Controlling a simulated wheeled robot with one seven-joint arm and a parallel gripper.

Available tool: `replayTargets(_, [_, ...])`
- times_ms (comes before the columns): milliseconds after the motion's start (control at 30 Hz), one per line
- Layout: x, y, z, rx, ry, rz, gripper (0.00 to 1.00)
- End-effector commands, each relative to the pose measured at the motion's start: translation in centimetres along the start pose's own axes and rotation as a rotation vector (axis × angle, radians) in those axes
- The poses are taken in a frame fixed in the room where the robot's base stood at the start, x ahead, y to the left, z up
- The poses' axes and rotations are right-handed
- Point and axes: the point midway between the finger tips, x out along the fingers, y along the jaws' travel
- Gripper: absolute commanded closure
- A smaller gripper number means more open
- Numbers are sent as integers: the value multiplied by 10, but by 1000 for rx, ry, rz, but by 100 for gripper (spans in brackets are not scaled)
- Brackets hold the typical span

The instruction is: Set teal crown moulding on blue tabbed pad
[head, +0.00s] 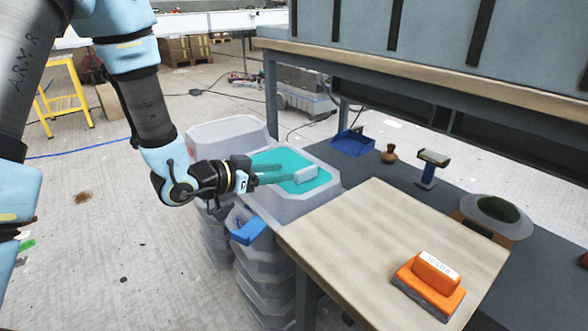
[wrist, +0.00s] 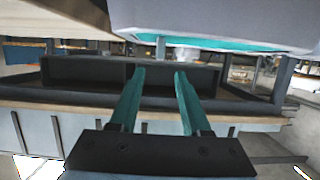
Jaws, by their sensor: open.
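My gripper (head: 293,172) reaches right across the top of a stack of grey bins (head: 290,205). Its two teal fingers are apart in the wrist view (wrist: 160,75), with nothing seen between them. A flat teal surface (head: 265,158) shows inside the top bin's rim, and a teal strip shows in the wrist view (wrist: 225,45). I cannot tell if this is the crown moulding. A pale block-like shape (head: 306,174) shows by the fingertips; I cannot tell if it is separate. A blue flat piece with raised edges (head: 352,142) lies on the dark bench. Another blue piece (head: 248,230) is at the bins' front.
A wooden table (head: 360,235) at front right holds an orange block (head: 436,270) on an orange base. The dark bench behind carries a small brown pot (head: 388,154), a blue-handled tool (head: 430,168) and a round grey mould (head: 495,210). A shelf overhangs the bench.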

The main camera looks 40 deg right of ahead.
Motion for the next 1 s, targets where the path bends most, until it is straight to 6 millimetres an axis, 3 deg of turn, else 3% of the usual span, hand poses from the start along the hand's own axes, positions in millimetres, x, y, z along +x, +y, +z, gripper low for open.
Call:
replayTargets(200, [-26, 0, 0, 0, 0, 0, 53])
replayTargets(500, [-30, 0, 0, 0, -1, -1, 53])
replayTargets(567, [-33, -6, 1, -1, -13, -20, 53])
replayTargets(667, [-49, -34, 9, -10, -84, -114, 53])
replayTargets(767, [-91, -84, 26, -55, -225, -296, 53])
replayTargets(833, [-137, -118, 41, -125, -348, -452, 53])
replayTargets(900, [-191, -142, 58, -225, -471, -602, 53])
replayTargets(1000, [-270, -151, 80, -413, -626, -786, 53])
